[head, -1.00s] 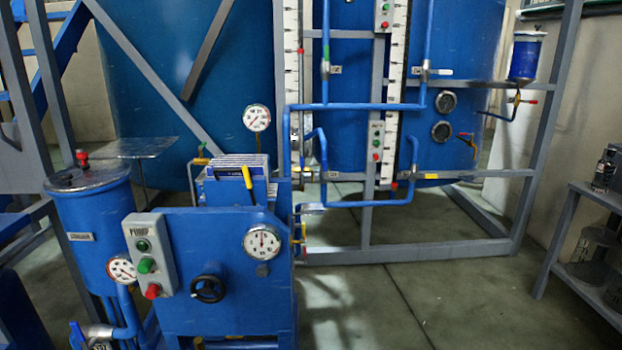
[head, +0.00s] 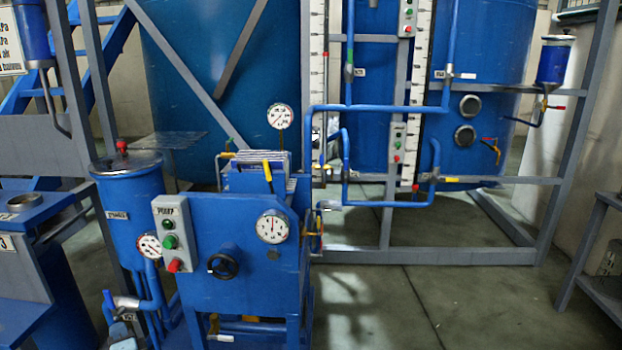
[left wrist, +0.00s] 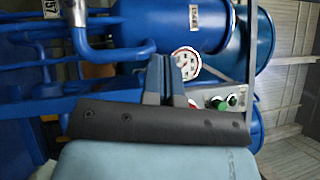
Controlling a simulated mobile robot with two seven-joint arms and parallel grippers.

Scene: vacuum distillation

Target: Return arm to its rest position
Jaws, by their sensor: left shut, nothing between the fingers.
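My left gripper (left wrist: 166,75) shows in the left wrist view, its two fingers together with nothing between them. In that view it points toward blue tanks and pipes, with a dial gauge (left wrist: 186,63) just beyond the fingertips. How far the fingers are from the gauge I cannot tell. In the head view the pump unit (head: 245,230) stands at the lower left centre, with a control box (head: 172,235), a black handwheel (head: 223,262) and gauges. My right gripper is in neither view.
A blue lidded cylinder (head: 135,215) stands left of the pump unit. Blue pipes (head: 375,107) and a grey frame (head: 430,256) stand behind it. A grey shelf (head: 598,285) is at the right edge. The floor (head: 470,305) between is clear.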

